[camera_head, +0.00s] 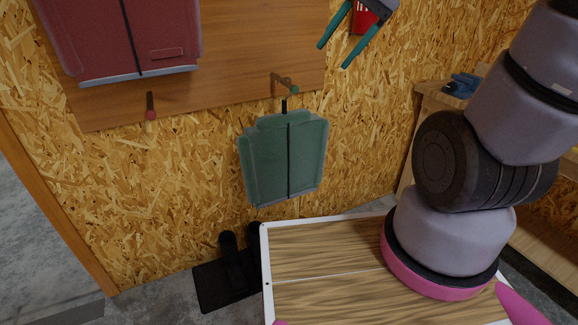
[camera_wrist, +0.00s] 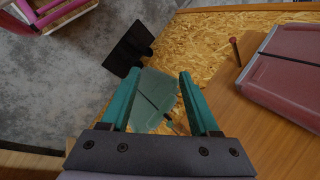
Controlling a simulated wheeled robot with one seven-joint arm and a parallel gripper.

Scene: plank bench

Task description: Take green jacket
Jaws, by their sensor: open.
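The green jacket (camera_head: 285,160) hangs by a black loop from a wooden peg (camera_head: 287,86) on the wall board in the head view. My gripper (camera_head: 336,55) has teal fingers and is at the top of the head view, above and to the right of the jacket. It also shows in the wrist view (camera_wrist: 158,88), where its fingers are apart with nothing held between them.
A red jacket (camera_head: 125,35) hangs on the board at upper left, near an empty peg (camera_head: 151,106). A black boot rack (camera_head: 228,275) stands on the floor below. A wooden bench (camera_head: 435,100) stands at right.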

